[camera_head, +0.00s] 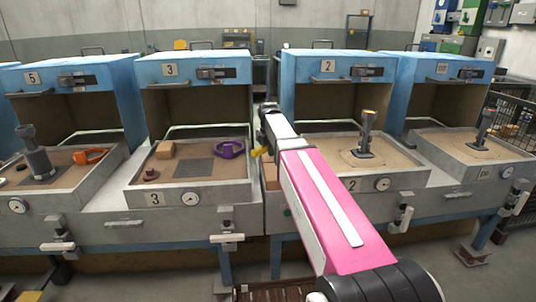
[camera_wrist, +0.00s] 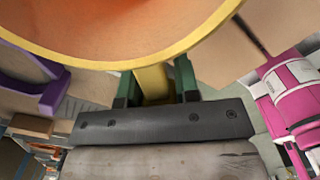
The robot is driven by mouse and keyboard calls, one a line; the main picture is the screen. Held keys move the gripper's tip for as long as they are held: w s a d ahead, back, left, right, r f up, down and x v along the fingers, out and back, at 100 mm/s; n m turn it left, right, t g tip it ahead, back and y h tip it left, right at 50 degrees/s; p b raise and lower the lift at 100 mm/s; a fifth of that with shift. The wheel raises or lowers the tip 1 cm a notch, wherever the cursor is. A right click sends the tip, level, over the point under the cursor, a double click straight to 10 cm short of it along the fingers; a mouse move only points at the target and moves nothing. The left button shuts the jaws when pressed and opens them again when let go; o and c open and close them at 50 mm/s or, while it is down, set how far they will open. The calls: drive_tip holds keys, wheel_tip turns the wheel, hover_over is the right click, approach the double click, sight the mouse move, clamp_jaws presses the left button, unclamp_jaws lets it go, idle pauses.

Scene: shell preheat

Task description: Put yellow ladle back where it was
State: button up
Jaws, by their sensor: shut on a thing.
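The yellow ladle (camera_wrist: 150,55) fills the top of the wrist view, with a broad yellow rim and an orange-toned inside. Its yellow neck or handle sits between the two dark green fingers of my gripper (camera_wrist: 155,88), which is shut on it. In the head view only a small yellow part of the ladle (camera_head: 256,152) shows, left of the end of my arm. It is in front of the gap between bays 3 and 2. The fingers are hidden there, and the rest of the ladle cannot be made out.
Blue-hooded bays with sand trays stand in a row. Bay 3's tray (camera_head: 150,200) holds a purple clamp-like piece (camera_head: 230,149), a tan block (camera_head: 165,150) and a dark grate (camera_head: 193,168). Bay 2 holds an upright orange-topped tool (camera_head: 366,138). Bay 5 holds an orange piece (camera_head: 90,156) and a grey cylinder (camera_head: 38,163).

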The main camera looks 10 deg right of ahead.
drive_tip(key=shift+f, duration=0.75)
drive_tip(key=shift+f, duration=0.15)
drive_tip(key=o, duration=1)
wheel_tip(320, 180, up, 12)
drive_tip(key=shift+r, duration=0.2)
